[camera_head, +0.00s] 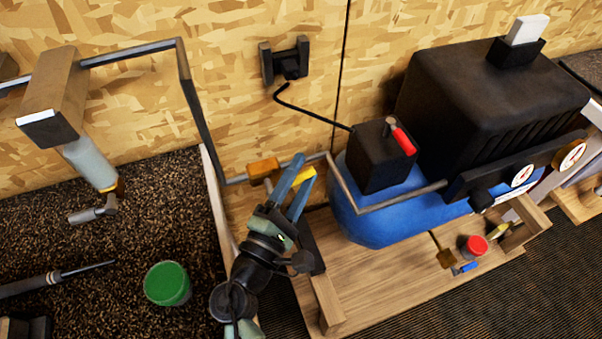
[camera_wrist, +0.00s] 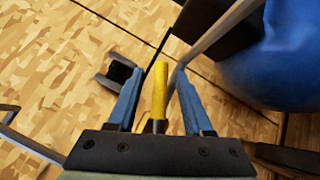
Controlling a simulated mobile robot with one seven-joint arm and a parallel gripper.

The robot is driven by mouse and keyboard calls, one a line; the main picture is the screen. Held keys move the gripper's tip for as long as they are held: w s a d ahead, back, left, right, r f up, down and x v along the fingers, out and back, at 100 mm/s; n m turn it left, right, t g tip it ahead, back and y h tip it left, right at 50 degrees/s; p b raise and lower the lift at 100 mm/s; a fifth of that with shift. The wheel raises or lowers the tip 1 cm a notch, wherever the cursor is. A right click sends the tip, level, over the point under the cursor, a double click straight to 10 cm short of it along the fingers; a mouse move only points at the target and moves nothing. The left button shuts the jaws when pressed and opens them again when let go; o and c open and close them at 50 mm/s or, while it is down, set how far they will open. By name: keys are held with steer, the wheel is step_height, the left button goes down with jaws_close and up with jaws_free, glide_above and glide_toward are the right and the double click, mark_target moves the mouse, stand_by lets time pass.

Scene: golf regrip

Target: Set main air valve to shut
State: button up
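The main air valve has a brass-coloured body (camera_head: 263,168) on the grey pipe (camera_head: 335,172) along the wooden wall. Its yellow lever (camera_head: 304,175) shows beside my gripper's blue fingers. My gripper (camera_head: 303,171) is at the lever, with its fingers apart. In the wrist view the yellow lever (camera_wrist: 158,90) stands between the two fingers of my gripper (camera_wrist: 158,82), with a visible gap on each side. The fingers partly hide the lever in the head view, and I cannot tell its exact angle to the pipe there.
A blue tank (camera_head: 375,220) with a black compressor housing (camera_head: 480,90) stands close on the right. A red switch (camera_head: 402,138) sits on a black box. A green-lidded can (camera_head: 167,283) is on the dark bench. A wall outlet (camera_head: 286,61) is above.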

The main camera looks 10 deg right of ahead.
steer(key=b+v, duration=0.1)
steer(key=v, duration=0.6)
steer(key=shift+s, duration=0.25)
steer(key=shift+a, duration=0.1)
